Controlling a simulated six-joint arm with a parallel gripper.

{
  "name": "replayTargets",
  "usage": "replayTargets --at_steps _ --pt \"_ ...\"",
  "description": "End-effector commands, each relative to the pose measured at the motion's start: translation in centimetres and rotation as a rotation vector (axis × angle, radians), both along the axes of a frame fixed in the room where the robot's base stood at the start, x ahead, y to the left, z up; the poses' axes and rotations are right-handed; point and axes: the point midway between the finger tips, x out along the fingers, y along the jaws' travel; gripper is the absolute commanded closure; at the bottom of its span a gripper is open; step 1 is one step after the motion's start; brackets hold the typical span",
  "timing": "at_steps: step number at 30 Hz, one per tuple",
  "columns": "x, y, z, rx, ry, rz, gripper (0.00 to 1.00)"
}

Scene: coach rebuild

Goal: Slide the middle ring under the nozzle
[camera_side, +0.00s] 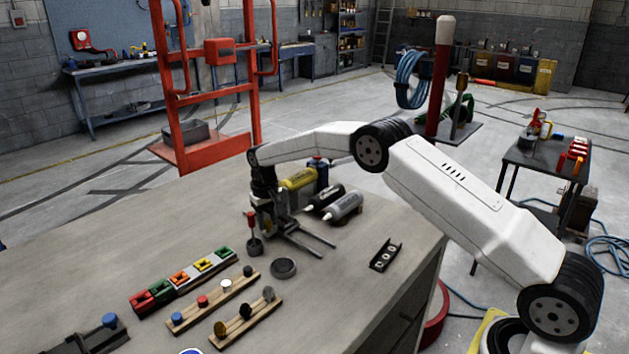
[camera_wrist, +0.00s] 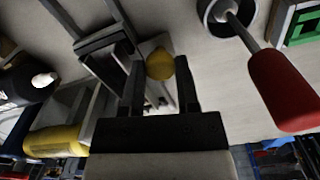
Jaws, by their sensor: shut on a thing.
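A dark channel tray (camera_side: 374,263) lies on the bench right of my gripper, with small pale rings in it; the middle ring (camera_side: 386,254) sits between the others. My gripper (camera_side: 268,222) is low over the bench, left of the tray and apart from it. In the wrist view, my gripper's fingers (camera_wrist: 159,72) are closed about a small thing with a round yellow end (camera_wrist: 160,63); the rest of it is mostly hidden. A dark metal frame (camera_wrist: 100,45) with prongs (camera_side: 312,240) stands beside the fingers. I cannot make out the nozzle surely.
A red-handled tool (camera_side: 251,222) stands in a dark cup (camera_side: 255,247) close left of my gripper. A dark round dish (camera_side: 284,268), a row of coloured blocks (camera_side: 181,278) and wooden strips (camera_side: 247,325) lie in front. Cartridges (camera_side: 298,179) lie behind.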

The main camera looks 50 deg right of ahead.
Motion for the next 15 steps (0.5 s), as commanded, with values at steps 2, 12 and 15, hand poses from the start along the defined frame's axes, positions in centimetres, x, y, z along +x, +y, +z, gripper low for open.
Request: replayTargets --at_steps 2,12,15 --pt "0.6 -0.1 0.2 -0.001 -0.006 -0.001 1.0" --pt "2.2 -0.1 0.2 -0.001 -0.006 -0.001 1.0" --pt "2.5 -0.1 0.2 -0.001 -0.006 -0.001 1.0"
